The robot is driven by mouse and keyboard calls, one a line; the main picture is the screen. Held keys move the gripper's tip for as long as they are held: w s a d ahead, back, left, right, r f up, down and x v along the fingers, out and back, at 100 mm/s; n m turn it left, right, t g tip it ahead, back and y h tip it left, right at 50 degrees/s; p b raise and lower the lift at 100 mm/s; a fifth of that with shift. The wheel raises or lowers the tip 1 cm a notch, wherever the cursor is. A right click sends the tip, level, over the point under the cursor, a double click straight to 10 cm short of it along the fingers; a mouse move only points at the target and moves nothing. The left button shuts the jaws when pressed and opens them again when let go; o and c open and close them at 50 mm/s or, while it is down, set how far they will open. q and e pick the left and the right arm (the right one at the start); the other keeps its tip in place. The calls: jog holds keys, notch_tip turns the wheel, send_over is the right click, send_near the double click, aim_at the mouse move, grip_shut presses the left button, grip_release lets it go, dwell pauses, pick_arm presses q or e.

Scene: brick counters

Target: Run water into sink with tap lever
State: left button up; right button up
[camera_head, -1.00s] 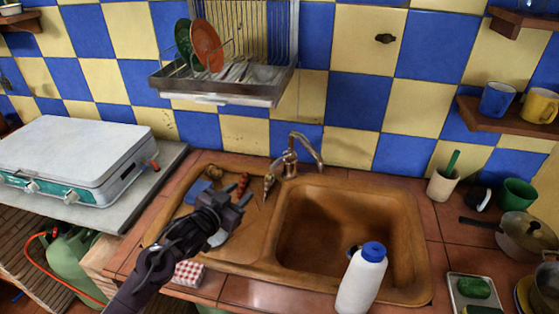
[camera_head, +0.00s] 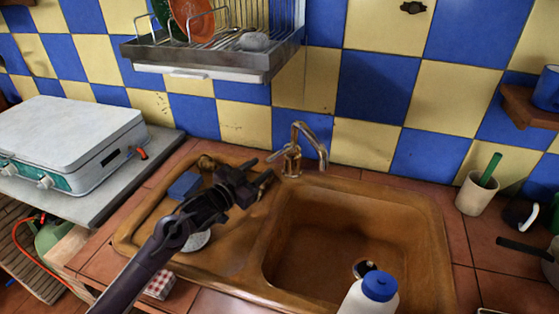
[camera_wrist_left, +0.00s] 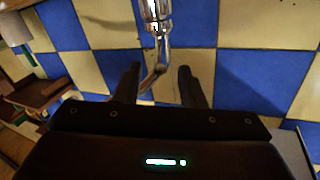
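The metal tap (camera_head: 296,150) stands behind the sink, its spout curving right over the basin. The brown sink (camera_head: 425,225) has a drainboard on its left, and no stream of water shows. My left gripper (camera_head: 266,178) is above the drainboard, just left of and in front of the tap's base. In the left wrist view, the gripper (camera_wrist_left: 159,72) is open, with the tap (camera_wrist_left: 157,18) ahead of it. A thin curved part of the tap, probably the lever (camera_wrist_left: 151,80), shows between the fingers; contact cannot be told. My right gripper is not in view.
A white bottle with a blue cap (camera_head: 379,287) stands at the basin's front edge. A blue sponge (camera_head: 184,186) lies on the drainboard. A dish rack (camera_head: 215,55) hangs above. A cup (camera_head: 474,194) stands right of the sink; a camping stove (camera_head: 70,130) is at left.

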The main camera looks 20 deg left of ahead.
aim_at(279, 153)
pick_arm(q)
jog(key=p+x, duration=0.1)
jog(key=x, duration=0.6)
jog(key=shift+w+r, duration=0.1)
jog(key=shift+c, duration=0.5)
grip_shut()
